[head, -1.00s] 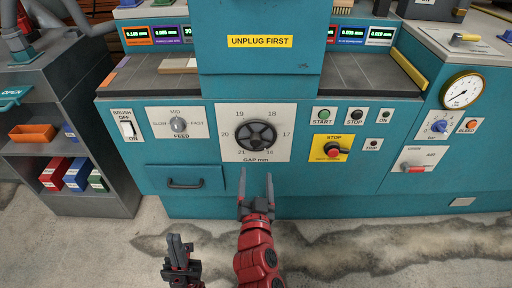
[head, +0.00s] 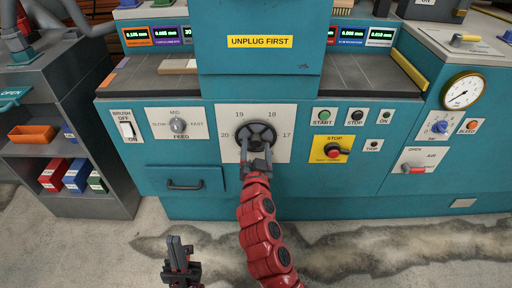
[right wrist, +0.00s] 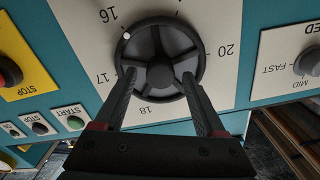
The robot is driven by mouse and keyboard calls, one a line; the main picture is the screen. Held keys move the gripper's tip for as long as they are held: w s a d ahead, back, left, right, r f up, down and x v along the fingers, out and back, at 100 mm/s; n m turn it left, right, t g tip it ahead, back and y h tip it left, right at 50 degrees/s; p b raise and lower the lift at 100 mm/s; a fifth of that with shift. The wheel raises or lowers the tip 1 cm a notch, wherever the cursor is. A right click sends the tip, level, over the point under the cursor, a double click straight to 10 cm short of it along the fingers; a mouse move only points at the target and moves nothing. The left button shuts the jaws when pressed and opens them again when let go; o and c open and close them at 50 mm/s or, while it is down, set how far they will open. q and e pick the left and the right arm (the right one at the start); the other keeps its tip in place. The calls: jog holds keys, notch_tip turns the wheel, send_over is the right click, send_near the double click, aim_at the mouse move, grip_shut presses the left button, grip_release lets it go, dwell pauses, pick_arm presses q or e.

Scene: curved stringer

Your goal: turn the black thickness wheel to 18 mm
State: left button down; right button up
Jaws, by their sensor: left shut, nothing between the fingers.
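The black thickness wheel (head: 256,131) sits on a white dial plate (head: 228,152) with numbers around it. The right wrist view shows the wheel (right wrist: 160,63) upside down, with a white dot on its rim pointing toward 16. The 18 is at the wheel's upper right in the head view. My right gripper (head: 257,150) is open in front of the wheel. In the right wrist view its fingertips (right wrist: 159,75) overlap opposite sides of the rim; I cannot tell whether they touch it. My left gripper (head: 179,243) is shut and empty, low over the floor.
The teal machine front carries a feed knob (head: 178,126) left of the wheel. A red stop button (head: 333,149) on yellow and green and black buttons are to its right. A drawer handle (head: 185,185) sticks out at lower left. The floor in front is clear.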

grip_shut()
jog(key=shift+n, duration=0.5)
jog(key=n, duration=0.4)
jog(key=shift+n+p, duration=0.3)
jog(key=shift+n, duration=0.1)
jog(key=n+p, duration=0.1)
jog(key=n, duration=0.5)
jog(key=shift+a+r+p, duration=0.1)
jog(key=shift+a+p, duration=0.05)
jog(key=shift+p, duration=0.2)
jog(key=n+p, duration=0.2)
jog(key=n, duration=0.4)
jog(key=shift+a+n, duration=0.1)
jog(key=shift+n, duration=0.3)
jog(key=n+p, duration=0.2)
jog(key=n, duration=0.3)
jog(key=shift+f+p, duration=0.2)
jog(key=shift+p, duration=0.1)
